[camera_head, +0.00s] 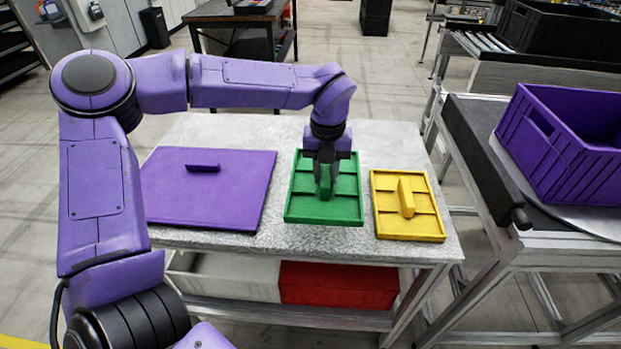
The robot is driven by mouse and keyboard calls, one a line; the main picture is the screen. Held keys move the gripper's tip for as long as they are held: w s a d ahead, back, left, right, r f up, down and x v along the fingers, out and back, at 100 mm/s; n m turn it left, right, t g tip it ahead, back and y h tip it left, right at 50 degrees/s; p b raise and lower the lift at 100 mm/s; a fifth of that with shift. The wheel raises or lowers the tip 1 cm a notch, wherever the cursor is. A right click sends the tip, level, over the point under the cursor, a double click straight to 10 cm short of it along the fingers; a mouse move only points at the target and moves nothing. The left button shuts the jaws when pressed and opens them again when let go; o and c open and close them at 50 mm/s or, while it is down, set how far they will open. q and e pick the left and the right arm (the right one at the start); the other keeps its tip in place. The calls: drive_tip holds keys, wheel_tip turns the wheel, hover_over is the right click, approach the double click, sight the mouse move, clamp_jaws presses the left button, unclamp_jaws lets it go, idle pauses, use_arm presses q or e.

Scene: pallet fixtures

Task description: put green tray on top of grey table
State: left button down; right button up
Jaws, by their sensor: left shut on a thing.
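The green tray (342,210) is a square, ribbed plate with an upright handle in its middle. It is over the right-of-centre part of the grey table (225,133); I cannot tell whether it touches the top or is slightly above it. My left gripper (325,185) points down and is shut on the tray's green handle, partly hiding it. My right gripper is not in view.
A purple tray (230,195) lies left of the green one, and a yellow tray (425,224) lies close on its right. White and red bins (340,286) sit on the shelf below. A purple crate (545,150) stands on the conveyor at right.

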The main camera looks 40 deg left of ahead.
sight(315, 188)
use_arm(q)
drive_tip(key=a+f, duration=0.1)
drive_tip(key=w+a+f, duration=0.1)
drive_tip(key=f, duration=0.1)
drive_tip(key=w+a+f, duration=0.1)
drive_tip(key=a+f, duration=0.1)
drive_tip(key=shift+f+p, duration=0.2)
drive_tip(key=shift+p, duration=0.2)
wheel_tip(315, 188, down, 3)
drive_tip(key=shift+a+r, duration=0.1)
drive_tip(key=shift+f, duration=0.35)
drive_tip(key=shift+f, duration=0.15)
drive_tip(key=c, duration=0.9)
unclamp_jaws()
wheel_tip(315, 188, up, 12)
drive_tip(key=shift+r+b, duration=0.2)
drive_tip(key=shift+b, duration=0.1)
